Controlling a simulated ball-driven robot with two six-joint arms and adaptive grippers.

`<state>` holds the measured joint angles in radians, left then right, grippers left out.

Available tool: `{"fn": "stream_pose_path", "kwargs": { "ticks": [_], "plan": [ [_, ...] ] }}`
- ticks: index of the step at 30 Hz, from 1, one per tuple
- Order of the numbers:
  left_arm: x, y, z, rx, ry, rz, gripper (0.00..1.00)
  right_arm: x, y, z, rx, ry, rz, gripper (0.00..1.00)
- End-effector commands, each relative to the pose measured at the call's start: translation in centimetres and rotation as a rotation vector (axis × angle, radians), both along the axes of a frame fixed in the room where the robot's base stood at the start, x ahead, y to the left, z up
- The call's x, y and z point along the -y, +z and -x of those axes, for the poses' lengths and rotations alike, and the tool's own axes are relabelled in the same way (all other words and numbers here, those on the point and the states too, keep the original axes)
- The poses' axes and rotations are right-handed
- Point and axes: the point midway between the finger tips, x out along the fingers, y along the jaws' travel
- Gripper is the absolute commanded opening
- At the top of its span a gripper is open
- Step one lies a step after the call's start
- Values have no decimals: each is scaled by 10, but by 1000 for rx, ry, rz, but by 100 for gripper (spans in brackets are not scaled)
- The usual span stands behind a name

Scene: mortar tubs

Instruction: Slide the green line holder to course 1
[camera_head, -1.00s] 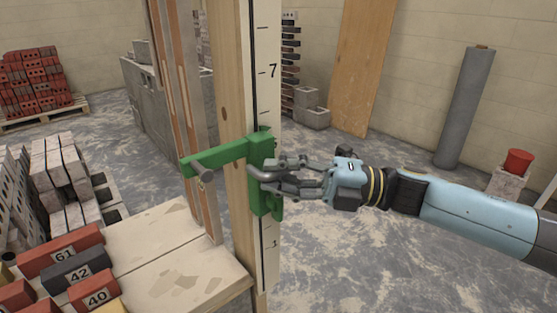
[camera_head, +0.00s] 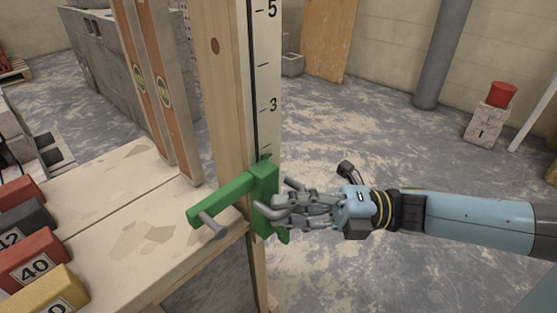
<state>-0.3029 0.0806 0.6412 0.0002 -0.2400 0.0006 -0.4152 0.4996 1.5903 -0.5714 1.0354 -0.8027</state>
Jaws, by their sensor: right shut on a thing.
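The green line holder (camera_head: 262,188) sits around the upright wooden post (camera_head: 222,90), with its arm pointing left and a grey screw or pin hanging at that end. The post carries a white scale (camera_head: 266,75) with black marks; the numbers 5 and 3 show above the holder. The marks right at the holder are partly hidden by it. My right gripper (camera_head: 285,208) is shut on the right side of the holder, its arm coming in from the right. My left gripper is not in view.
A board table (camera_head: 130,200) with numbered bricks (camera_head: 35,262) stands at the left, close to the holder's arm. Two spirit levels (camera_head: 165,95) lean behind the post.

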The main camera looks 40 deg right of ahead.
Motion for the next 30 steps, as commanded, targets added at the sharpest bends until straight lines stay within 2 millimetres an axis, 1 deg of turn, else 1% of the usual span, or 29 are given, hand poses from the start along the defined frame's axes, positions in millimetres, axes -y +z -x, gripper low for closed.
{"fn": "stream_pose_path", "kwargs": {
  "ticks": [1, 6, 13, 14, 18, 19, 24, 26, 30],
  "plan": [
    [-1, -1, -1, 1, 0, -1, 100, 0, -4, 2, -4, 0, 0, 0],
    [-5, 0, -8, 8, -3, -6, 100, 0, -5, 3, -2, 1, 0, 0],
    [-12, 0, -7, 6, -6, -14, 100, 0, -5, 3, -2, 0, -1, 0],
    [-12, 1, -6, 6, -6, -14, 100, 0, -5, 3, -2, 0, -1, 16],
    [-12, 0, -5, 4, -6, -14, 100, 0, -4, 2, -2, 0, -1, 34],
    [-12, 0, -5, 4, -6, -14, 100, 0, -4, 2, -2, 0, -1, 36],
    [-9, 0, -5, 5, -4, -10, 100, 0, -4, 2, -1, 0, -1, 36],
    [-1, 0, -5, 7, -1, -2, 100, 0, -4, 2, -1, 0, -1, 36],
    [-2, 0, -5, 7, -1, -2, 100, 8, -6, 9, -3, 1, 1, 36]
  ]
}}
